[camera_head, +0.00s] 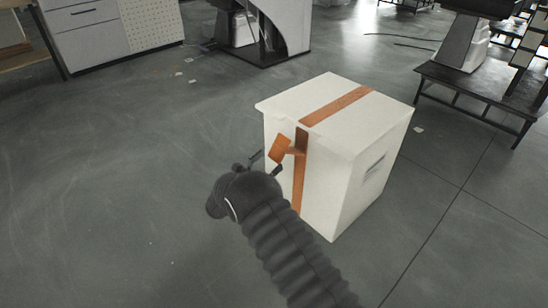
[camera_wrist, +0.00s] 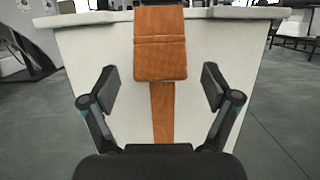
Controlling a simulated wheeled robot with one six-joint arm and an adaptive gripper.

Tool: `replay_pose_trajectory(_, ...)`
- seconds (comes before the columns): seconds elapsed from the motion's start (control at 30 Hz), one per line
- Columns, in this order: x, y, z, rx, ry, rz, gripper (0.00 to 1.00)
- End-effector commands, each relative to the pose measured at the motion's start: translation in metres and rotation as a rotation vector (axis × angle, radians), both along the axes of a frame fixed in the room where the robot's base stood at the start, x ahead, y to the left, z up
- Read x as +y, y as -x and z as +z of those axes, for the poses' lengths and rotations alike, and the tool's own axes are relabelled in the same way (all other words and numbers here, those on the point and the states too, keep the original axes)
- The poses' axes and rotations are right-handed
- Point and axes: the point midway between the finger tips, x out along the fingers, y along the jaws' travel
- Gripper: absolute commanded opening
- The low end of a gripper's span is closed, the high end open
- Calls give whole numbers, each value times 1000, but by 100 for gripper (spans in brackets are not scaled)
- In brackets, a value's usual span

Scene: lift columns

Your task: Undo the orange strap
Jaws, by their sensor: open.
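A white lidded box (camera_head: 348,165) stands on the floor with an orange strap (camera_head: 338,105) running over its lid and down its front face. The strap's loose-looking flap (camera_head: 280,149) sticks out from the front near the top. In the wrist view the flap (camera_wrist: 160,45) hangs at the upper middle, with the narrower strap (camera_wrist: 162,112) below it on the white box (camera_wrist: 84,62). My gripper (camera_head: 266,163) is in front of that face, close to the flap. In the wrist view my gripper (camera_wrist: 158,88) is open, its fingers on either side of the strap and a little below most of the flap. Whether it touches anything I cannot tell.
The grey floor (camera_head: 120,200) is clear left of the box. A white cabinet (camera_head: 90,30) stands at the back left and a dark low table (camera_head: 480,85) at the back right. The box's lid rim (camera_wrist: 70,20) overhangs its front face.

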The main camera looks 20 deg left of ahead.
Motion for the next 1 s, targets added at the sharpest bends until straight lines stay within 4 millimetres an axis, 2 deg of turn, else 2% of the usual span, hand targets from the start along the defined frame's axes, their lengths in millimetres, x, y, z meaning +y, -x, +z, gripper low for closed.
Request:
replay_pose_trajectory(0.2,22,39,-13,1,2,4,88)
replay_pose_trajectory(0.43,37,67,-21,1,1,1,88)
replay_pose_trajectory(0.6,42,76,-24,1,1,1,88)
replay_pose_trajectory(1.0,42,77,-25,0,1,0,88)
